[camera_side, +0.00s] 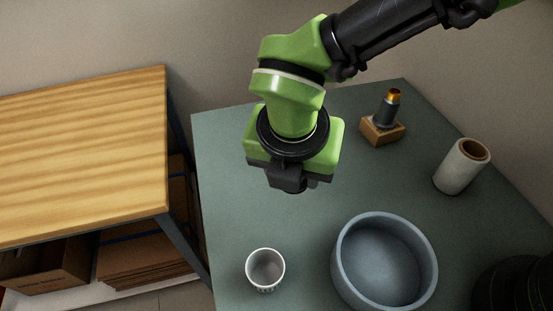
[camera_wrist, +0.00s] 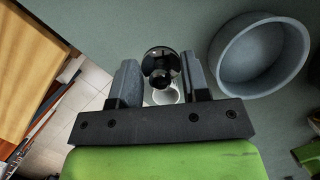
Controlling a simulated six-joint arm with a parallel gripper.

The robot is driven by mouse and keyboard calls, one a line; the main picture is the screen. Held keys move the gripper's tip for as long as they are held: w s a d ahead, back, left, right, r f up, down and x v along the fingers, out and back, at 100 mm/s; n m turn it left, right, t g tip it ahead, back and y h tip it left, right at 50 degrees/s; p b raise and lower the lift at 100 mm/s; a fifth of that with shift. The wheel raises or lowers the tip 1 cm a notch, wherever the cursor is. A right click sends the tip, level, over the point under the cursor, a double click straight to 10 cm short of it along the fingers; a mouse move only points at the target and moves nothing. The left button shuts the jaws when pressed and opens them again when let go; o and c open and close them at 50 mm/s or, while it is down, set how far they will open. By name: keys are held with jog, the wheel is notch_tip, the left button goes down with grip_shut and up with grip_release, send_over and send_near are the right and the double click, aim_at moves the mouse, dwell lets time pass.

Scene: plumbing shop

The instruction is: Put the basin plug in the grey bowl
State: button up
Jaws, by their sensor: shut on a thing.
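The basin plug (camera_wrist: 160,62) is a dark, shiny round piece with a knob, seen between the fingers in the wrist view. My gripper (camera_wrist: 159,68) is shut on it. In the side view my gripper (camera_side: 292,186) points down above the table, and the plug cannot be made out there. The grey bowl (camera_side: 342,262) is wide, round and empty, standing on the table at the front, below and to the right of my gripper. In the wrist view the bowl (camera_wrist: 225,62) is at the upper right, apart from the plug.
A white cup (camera_side: 265,269) stands left of the bowl. A wooden block with a dark copper-tipped piece (camera_side: 383,130) and a pale tube (camera_side: 457,170) stand farther back. A dark object (camera_side: 513,285) sits at the right corner. The green table (camera_side: 225,180) is clear at left.

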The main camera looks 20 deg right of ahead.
jog(key=s+d+r+m+g+h, duration=0.15)
jog(key=s+d+m+g, duration=0.35)
jog(key=m, duration=1.1)
jog(key=r+m+y, duration=0.2)
jog(key=m+y, duration=0.2)
jog(key=m, duration=1.2)
send_over(376, 269)
jog(key=shift+g, duration=0.3)
jog(key=shift+f, duration=5.3)
jog(key=o, duration=1)
jog(key=shift+r, duration=0.1)
notch_tip(376, 269, up, 7)
jog(key=shift+w, duration=0.1)
